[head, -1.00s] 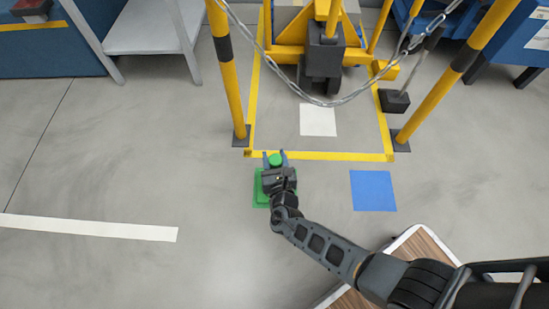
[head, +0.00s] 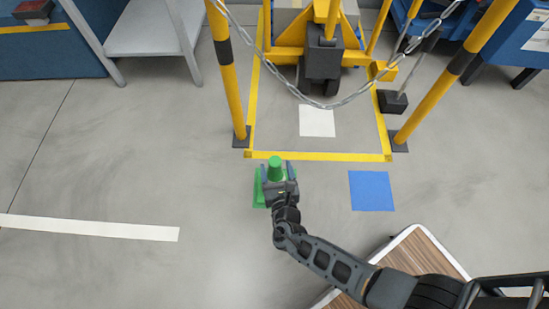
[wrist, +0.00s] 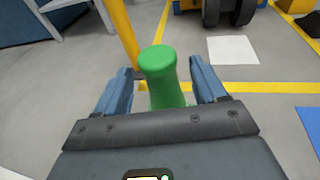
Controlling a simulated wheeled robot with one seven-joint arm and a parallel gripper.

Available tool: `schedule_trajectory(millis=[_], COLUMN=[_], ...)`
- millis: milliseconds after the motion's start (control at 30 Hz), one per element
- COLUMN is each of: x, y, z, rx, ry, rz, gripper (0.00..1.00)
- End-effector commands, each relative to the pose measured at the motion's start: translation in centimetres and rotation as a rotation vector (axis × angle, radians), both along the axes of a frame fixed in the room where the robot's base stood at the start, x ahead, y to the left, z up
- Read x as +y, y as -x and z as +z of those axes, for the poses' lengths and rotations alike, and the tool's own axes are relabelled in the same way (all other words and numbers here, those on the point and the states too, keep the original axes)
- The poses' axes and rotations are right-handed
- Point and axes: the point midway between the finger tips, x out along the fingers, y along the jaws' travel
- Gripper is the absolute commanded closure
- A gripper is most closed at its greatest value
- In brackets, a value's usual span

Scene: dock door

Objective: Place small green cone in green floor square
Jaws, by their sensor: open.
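The small green cone (head: 275,168) stands upright between the open fingers of my gripper (head: 276,170). In the wrist view the cone (wrist: 163,78) shows between the two blue-grey fingers (wrist: 160,88), with a gap on each side. The green floor square (head: 259,195) is under and around my gripper in the head view, mostly hidden by it. The cone's base is hidden behind the gripper body, so I cannot tell whether it rests on the square.
A blue floor square (head: 371,190) lies to the right and a white one (head: 317,121) lies beyond the yellow floor line (head: 318,156). Yellow posts (head: 228,75) with a chain stand beyond the gripper. A wood-topped platform (head: 425,254) is at lower right.

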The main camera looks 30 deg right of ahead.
Motion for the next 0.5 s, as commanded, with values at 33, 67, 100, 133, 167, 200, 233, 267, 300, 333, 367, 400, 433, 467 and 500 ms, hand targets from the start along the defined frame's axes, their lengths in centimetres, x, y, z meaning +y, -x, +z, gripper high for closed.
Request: schedule_trajectory(millis=[33,67,100,133,167,200,233,267,300,333,367,400,433,467,500], x=[0.6,0.8,1.2,1.4,1.7,1.9,2.1,2.3,2.6,2.7,2.8,3.0,3.1,3.1,3.2], y=[1.2,1.7,2.4,3.0,3.5,4.1,4.6,5.0,5.4,5.7,6.0,6.3,6.5,6.7,6.8], z=[0.6,0.7,0.9,1.0,1.1,1.2,1.3,1.3,1.4,1.5,1.5,1.5,1.5,1.6,1.6], rx=[0.003,0.003,0.002,0.002,0.002,0.001,0.002,0.002,0.002,0.001,0.000,0.001,0.001,0.001,0.000], ry=[0.000,0.000,0.000,0.000,-0.001,0.000,0.000,0.000,0.000,0.000,0.001,0.000,0.000,0.000,0.001], rz=[0.003,0.003,0.003,0.003,0.004,0.003,0.002,0.002,0.003,0.002,0.002,0.002,0.002,0.002,0.001], gripper=[0.29,0.29,0.29,0.29,0.29,0.29,0.29,0.29,0.29,0.29,0.29,0.29,0.29,0.29,0.29])
